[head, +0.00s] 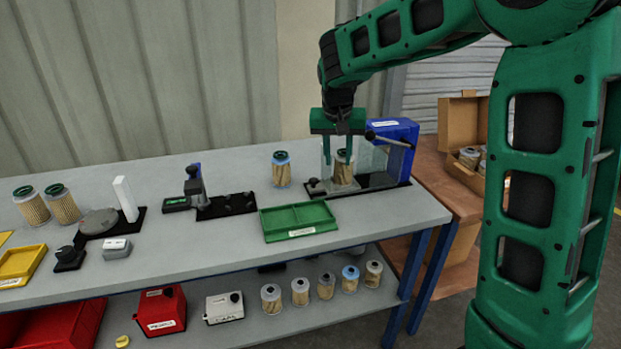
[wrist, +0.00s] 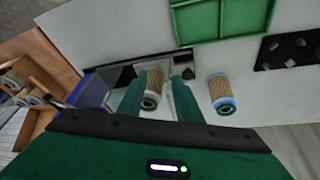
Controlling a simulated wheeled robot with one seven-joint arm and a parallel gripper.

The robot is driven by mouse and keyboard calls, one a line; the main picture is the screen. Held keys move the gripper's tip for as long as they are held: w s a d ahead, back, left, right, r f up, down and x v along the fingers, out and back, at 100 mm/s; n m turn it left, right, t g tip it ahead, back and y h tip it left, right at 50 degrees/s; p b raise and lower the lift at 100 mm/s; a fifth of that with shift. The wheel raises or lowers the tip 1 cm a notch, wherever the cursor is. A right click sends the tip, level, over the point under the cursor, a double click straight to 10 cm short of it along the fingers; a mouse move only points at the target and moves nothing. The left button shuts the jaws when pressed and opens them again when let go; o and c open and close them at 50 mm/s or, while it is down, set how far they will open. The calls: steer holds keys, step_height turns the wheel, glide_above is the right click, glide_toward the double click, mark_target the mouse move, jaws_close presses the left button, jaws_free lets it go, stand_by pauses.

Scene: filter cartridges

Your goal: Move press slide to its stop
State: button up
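The press (head: 395,150) stands at the right end of the bench, a blue body with a black lever, clear panels and a dark base. A pale slide plate (head: 372,181) lies on that base, and a dark knob (head: 313,181) sits at the base's left end. A tan pleated filter cartridge (head: 343,172) stands upright at the press; it also shows in the wrist view (wrist: 153,83). My gripper (head: 337,158) points down there, its green fingers spread on either side of the cartridge with gaps visible in the wrist view (wrist: 157,88). The slide's stop cannot be made out.
A blue-topped cartridge (head: 281,170) stands left of the press. A green tray (head: 264,225) lies in front. A black fixture plate (head: 227,207) is further left. A cardboard box (head: 455,165) of cartridges stands to the right.

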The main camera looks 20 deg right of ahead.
glide_toward(313, 179)
step_height(313, 179, up, 3)
steer(key=s, duration=0.2)
steer(key=x, duration=1.1)
steer(key=shift+w+a+f, duration=0.1)
steer(key=shift+w+a, duration=0.1)
steer(key=shift+w, duration=0.15)
steer(key=shift+c, duration=0.6)
jaws_close()
steer(key=shift+t, duration=0.3)
